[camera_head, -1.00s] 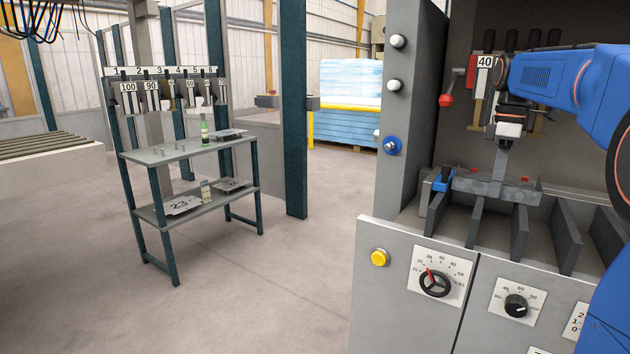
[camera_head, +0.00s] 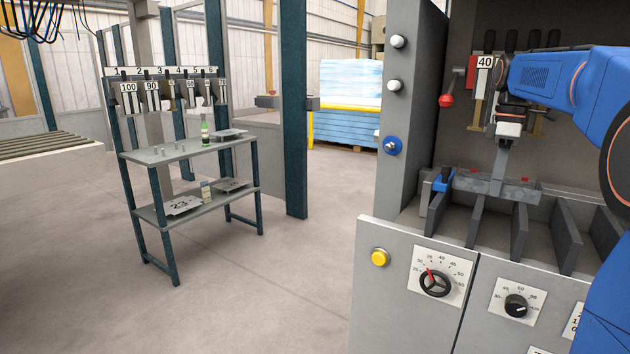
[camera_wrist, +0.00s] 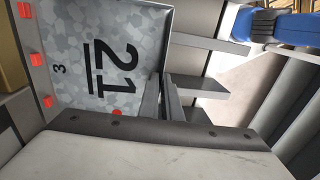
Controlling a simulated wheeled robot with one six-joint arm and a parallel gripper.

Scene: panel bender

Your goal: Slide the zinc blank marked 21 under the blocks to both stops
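The zinc blank marked 21 (camera_wrist: 105,45) is a mottled grey plate with raised edges, filling the upper left of the wrist view. In the head view it (camera_head: 517,188) lies on the bender's bed, mostly seen edge-on. My gripper (camera_wrist: 160,82) is shut on the blank's near raised edge; in the head view my gripper (camera_head: 498,181) reaches down to it from above. Red marks (camera_wrist: 38,60) line the blank's far side in the wrist view. Whether the blank touches either stop cannot be told.
A blue part (camera_head: 442,180) stands at the bed's left end. Dark upright ribs (camera_head: 520,228) stand before the bed. A tool marked 40 (camera_head: 484,75) and a red-knobbed lever (camera_head: 447,100) are behind. A shelf table (camera_head: 165,155) stands far left, with open floor between.

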